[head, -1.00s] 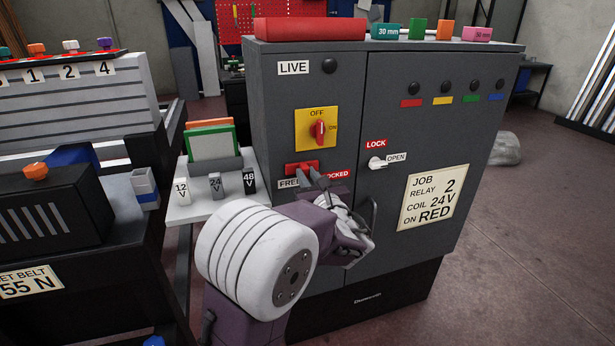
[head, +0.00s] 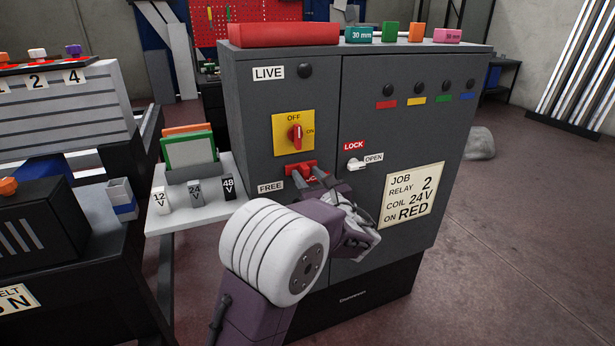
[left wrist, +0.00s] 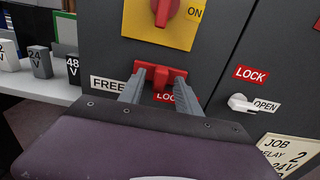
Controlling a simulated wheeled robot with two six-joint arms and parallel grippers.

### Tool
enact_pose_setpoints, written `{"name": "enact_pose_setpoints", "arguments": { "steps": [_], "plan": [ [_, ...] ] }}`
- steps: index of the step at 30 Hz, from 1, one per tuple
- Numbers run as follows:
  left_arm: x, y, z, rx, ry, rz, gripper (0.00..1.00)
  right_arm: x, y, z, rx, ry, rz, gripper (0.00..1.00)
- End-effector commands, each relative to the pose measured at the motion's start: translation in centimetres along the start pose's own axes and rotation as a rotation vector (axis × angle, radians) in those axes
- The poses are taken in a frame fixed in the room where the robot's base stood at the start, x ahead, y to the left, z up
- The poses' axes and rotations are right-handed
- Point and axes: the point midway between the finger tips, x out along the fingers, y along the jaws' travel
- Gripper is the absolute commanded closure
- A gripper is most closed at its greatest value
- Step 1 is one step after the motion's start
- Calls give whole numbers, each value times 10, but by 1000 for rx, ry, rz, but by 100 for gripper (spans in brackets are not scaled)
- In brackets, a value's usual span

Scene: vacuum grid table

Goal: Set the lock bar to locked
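The red lock bar (head: 300,168) is on the grey cabinet front, below the yellow plate with the red OFF/ON knob (head: 295,135). In the left wrist view, the lock bar (left wrist: 160,72) has a raised red grip in its middle. The FREE label (head: 270,187) is at its lower left; the LOCKED label (left wrist: 166,98) is partly hidden by my fingers. My left gripper (left wrist: 158,77) is open, with one finger on each side of the raised grip and gaps showing. It also shows in the head view (head: 306,176). My right gripper is not in view.
A white LOCK/OPEN knob (head: 355,164) is right of the lock bar on the cabinet door. A white shelf (head: 190,218) with 12 V, 24 V and 48 V blocks juts out at left. A red box and several coloured blocks stand on the cabinet top.

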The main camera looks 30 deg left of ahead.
Motion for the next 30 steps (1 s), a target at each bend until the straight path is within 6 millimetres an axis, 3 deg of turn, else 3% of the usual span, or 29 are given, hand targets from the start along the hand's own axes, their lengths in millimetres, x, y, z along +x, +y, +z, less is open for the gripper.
{"name": "enact_pose_setpoints", "arguments": {
  "steps": [5,15,18,30],
  "plan": [
    [-4,0,1,0,0,-2,60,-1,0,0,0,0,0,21],
    [-73,-1,2,0,0,-5,60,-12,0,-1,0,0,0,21],
    [-86,-1,1,0,0,-3,60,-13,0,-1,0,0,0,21],
    [-91,0,0,0,0,0,60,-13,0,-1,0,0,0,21]
  ]
}}
